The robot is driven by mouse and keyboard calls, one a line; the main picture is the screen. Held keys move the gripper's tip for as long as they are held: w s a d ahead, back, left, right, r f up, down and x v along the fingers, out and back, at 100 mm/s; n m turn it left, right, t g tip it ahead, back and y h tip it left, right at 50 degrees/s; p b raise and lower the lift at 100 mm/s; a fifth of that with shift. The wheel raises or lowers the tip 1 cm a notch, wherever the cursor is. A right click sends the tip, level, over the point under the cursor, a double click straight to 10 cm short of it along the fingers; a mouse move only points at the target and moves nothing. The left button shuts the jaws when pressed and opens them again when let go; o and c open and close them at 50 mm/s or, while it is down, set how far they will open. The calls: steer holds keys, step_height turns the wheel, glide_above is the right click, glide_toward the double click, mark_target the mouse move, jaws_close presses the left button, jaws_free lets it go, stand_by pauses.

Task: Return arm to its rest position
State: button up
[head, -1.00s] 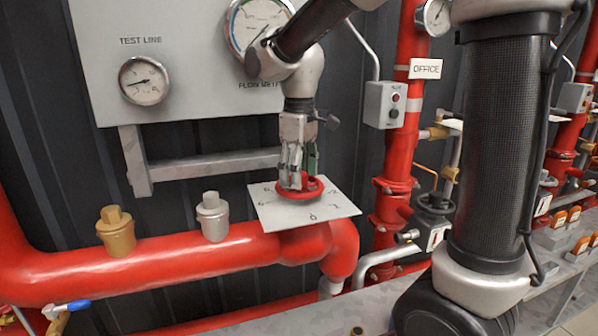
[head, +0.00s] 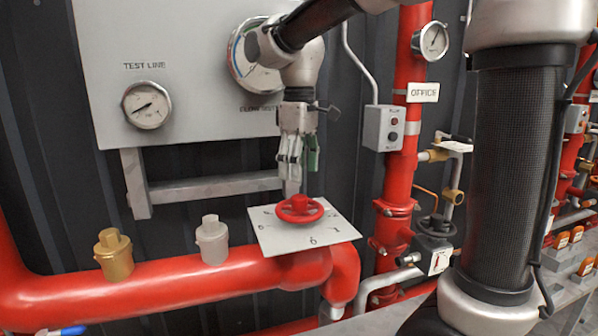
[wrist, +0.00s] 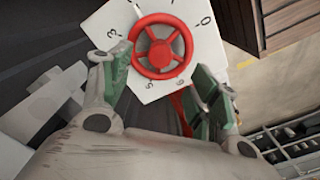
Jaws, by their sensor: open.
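My gripper (head: 297,160) hangs fingers down in the head view, above the red handwheel (head: 299,208) and apart from it. The handwheel sits on a white numbered plate (head: 335,232) over the large red pipe. In the wrist view my gripper (wrist: 165,90) is open with green-padded fingers spread and nothing between them. There the handwheel (wrist: 185,48) and the numbered plate (wrist: 205,60) lie beyond the fingertips.
A grey panel with a test line gauge (head: 147,105) and a flow meter (head: 248,70) stands close behind my arm. A brass cap (head: 114,254) and a silver cap (head: 212,240) rise from the red pipe (head: 170,290). A grey switch box (head: 384,128) is to the right.

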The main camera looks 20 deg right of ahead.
stand_by(0.3)
steer(key=shift+w+a+f+m, duration=0.1)
steer(key=shift+w+f+m, duration=0.15)
steer(key=shift+m, duration=0.15)
steer(key=shift+s+d+f+m, duration=0.15)
steer(key=shift+s+f+m, duration=0.1)
steer(key=shift+s+f, duration=0.25)
steer(key=shift+s+d+f+m, duration=0.15)
steer(key=shift+s+f+m, duration=0.1)
steer(key=shift+f, duration=0.4)
steer(key=shift+s+d+f+m+t, duration=0.2)
steer(key=shift+s+d+m, duration=0.1)
steer(key=shift+s+d, duration=0.25)
steer(key=shift+s+d+f+m+t, duration=0.15)
steer(key=shift+s+d+m, duration=0.2)
steer(key=shift+s, duration=0.25)
steer(key=s+d+f+m+t, duration=0.1)
steer(key=s+d+m+t, duration=0.2)
steer(key=s+d, duration=0.9)
steer(key=shift+s+d+m+t, duration=0.4)
steer(key=shift+s+m, duration=0.95)
steer(key=shift+s, duration=0.6)
